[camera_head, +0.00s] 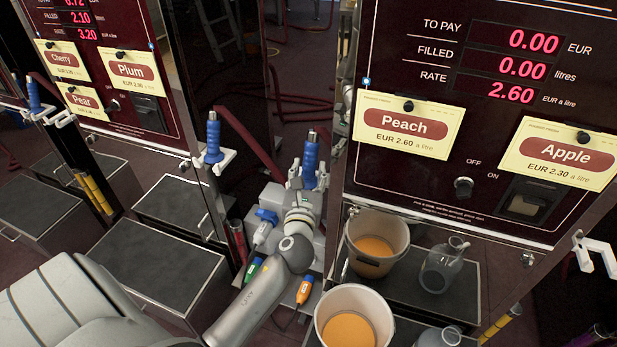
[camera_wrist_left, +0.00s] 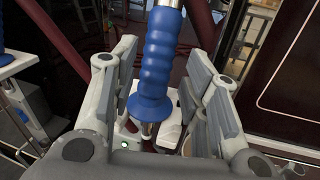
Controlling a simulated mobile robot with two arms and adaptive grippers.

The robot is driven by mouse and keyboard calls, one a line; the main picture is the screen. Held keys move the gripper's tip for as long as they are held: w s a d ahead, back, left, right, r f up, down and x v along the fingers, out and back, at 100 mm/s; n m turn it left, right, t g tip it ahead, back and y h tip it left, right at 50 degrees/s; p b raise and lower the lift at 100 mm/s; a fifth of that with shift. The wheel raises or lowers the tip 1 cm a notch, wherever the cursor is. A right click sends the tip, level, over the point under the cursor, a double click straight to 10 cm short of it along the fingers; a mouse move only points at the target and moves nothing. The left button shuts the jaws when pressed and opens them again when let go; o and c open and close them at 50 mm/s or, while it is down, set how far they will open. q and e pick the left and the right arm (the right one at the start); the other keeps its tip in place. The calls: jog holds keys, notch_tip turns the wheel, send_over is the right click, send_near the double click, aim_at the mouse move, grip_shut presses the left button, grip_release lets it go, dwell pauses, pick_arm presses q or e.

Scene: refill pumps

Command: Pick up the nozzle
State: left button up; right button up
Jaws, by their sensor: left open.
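The nozzle with a ribbed blue grip (camera_head: 310,158) stands upright at the left side of the Peach and Apple pump. My left gripper (camera_head: 308,180) is at its lower part. In the left wrist view the blue grip (camera_wrist_left: 162,58) stands between the open fingers of my left gripper (camera_wrist_left: 160,85), with its flared collar low between them. A gap shows on the right side; contact on the left side is unclear. The nozzle's lower end is mostly hidden by my gripper. My right gripper is not in view.
Another blue nozzle (camera_head: 213,138) hangs in a white holder (camera_head: 222,160) by the Plum pump. Buckets with orange liquid (camera_head: 347,318) and a glass jug (camera_head: 442,265) stand below the Peach panel. An empty white holder (camera_head: 597,254) is at the right.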

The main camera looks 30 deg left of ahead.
aim_at(309, 164)
pick_arm(q)
jog(key=x, duration=0.5)
jog(key=shift+w+a+f, duration=0.15)
jog(key=shift+w+a, duration=0.05)
jog(key=shift+w, duration=0.1)
jog(key=c, duration=0.9)
